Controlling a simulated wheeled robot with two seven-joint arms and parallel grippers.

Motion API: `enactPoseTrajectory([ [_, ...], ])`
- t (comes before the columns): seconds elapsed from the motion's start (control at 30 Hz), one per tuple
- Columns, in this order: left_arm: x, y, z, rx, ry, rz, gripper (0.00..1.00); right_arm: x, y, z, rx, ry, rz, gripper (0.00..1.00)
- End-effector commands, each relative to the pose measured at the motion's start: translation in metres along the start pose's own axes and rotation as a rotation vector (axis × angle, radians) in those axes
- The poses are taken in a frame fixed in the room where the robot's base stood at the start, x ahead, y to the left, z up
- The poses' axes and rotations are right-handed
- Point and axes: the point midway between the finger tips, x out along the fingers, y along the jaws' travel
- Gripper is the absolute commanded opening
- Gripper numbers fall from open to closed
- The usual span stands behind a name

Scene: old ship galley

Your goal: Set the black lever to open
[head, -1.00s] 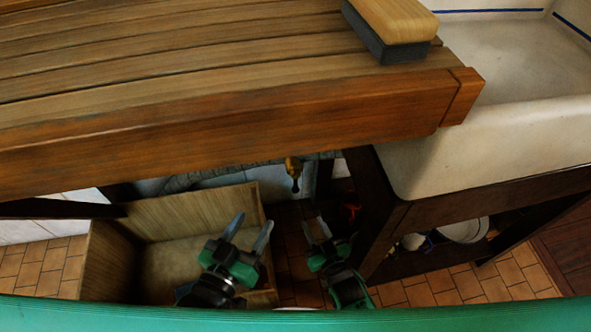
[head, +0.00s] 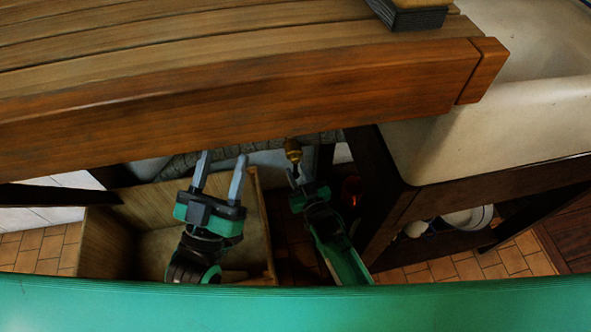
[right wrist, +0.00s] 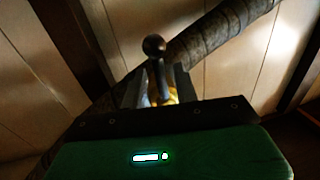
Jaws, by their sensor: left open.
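The black lever (right wrist: 155,62) has a ball end and stands out from a brass valve (head: 292,149) under the counter's front edge. In the right wrist view the lever lies between the two fingers of my right gripper (right wrist: 158,88); brass shows beside it, and the fingers look apart rather than clamped on it. In the head view my right gripper (head: 298,177) is just below the valve and hides most of the lever. My left gripper (head: 221,168) is open and empty, left of the valve, over a wooden box.
The wooden counter (head: 230,105) overhangs both grippers. The open box (head: 103,240) stands on the tiled floor below. A wrapped pipe (right wrist: 215,38) runs behind the lever. A dark sink stand (head: 383,200) is close to the right, under a white sink (head: 480,135).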

Motion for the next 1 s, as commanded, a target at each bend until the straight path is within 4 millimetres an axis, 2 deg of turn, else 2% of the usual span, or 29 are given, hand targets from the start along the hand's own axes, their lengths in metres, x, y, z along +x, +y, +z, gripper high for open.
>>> enactPoseTrajectory([
  [0.2,0.004,-0.003,-0.019,0.014,0.108,0.003,0.51,0.018,0.000,0.001,0.001,-0.001,0.000,0.30],
  [0.53,0.005,-0.003,-0.023,0.017,0.129,0.003,0.51,0.021,0.000,0.000,0.000,-0.002,0.000,0.30],
  [0.57,0.005,-0.003,-0.023,0.017,0.129,0.003,0.51,0.021,0.000,0.000,0.000,-0.002,0.000,0.28],
  [0.7,0.005,-0.003,-0.023,0.017,0.129,0.003,0.51,0.020,0.000,0.000,0.000,-0.002,0.000,0.01],
  [1.0,0.005,-0.003,-0.023,0.016,0.128,0.003,0.51,0.020,0.000,0.001,0.006,0.000,0.000,0.00],
])
